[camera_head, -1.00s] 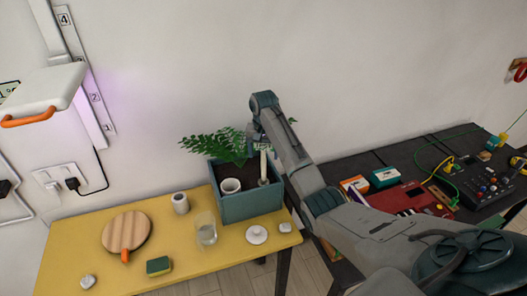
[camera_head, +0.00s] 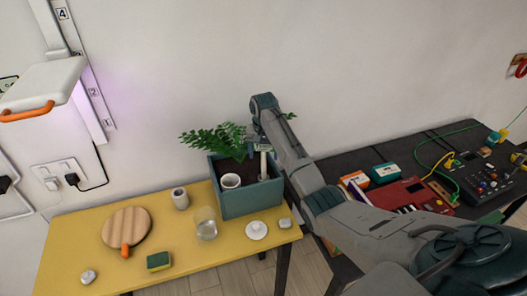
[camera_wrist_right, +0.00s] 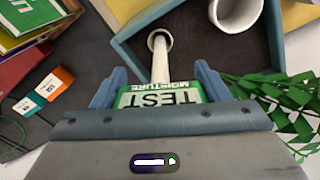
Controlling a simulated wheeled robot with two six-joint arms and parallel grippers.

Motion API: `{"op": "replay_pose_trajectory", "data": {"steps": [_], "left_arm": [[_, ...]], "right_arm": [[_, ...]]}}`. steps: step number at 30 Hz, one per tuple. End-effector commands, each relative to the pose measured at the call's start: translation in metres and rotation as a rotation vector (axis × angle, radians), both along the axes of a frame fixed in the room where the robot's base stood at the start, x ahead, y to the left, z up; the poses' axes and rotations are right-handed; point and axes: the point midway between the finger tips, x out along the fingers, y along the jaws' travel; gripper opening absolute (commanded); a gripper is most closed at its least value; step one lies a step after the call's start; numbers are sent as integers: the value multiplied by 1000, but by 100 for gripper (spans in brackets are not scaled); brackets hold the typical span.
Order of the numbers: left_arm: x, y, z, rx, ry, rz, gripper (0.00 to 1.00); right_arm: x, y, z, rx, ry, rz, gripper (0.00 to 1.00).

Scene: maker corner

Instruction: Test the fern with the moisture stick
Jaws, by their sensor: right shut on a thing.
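The moisture stick (camera_wrist_right: 160,62) is pale with a green label reading "TEST MOISTURE". My right gripper (camera_wrist_right: 160,88) is shut on it at the label. In the head view the stick (camera_head: 263,164) stands about upright over the right part of the teal planter (camera_head: 252,200). In the right wrist view its far end is a round pale rim over dark soil; I cannot tell whether it touches the soil. The fern (camera_head: 216,139) spreads green leaves at the planter's back left, and some leaves (camera_wrist_right: 285,100) show beside my right gripper. My left gripper is out of view.
A white pot (camera_head: 231,181) sits inside the planter, left of the stick. The yellow table (camera_head: 190,258) holds a glass (camera_head: 206,224), a grey cup (camera_head: 180,199), a round board (camera_head: 126,228), a sponge (camera_head: 158,261) and a white lid (camera_head: 256,230). A dark bench (camera_head: 405,160) stands right.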

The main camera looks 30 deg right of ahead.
Motion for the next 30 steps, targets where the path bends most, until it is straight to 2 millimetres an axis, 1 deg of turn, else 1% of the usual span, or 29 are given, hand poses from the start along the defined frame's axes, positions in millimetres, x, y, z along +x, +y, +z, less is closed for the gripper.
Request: {"op": "replay_pose_trajectory", "data": {"steps": [30], "left_arm": [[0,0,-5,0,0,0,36]], "right_arm": [[0,0,-26,0,1,0,46]]}}
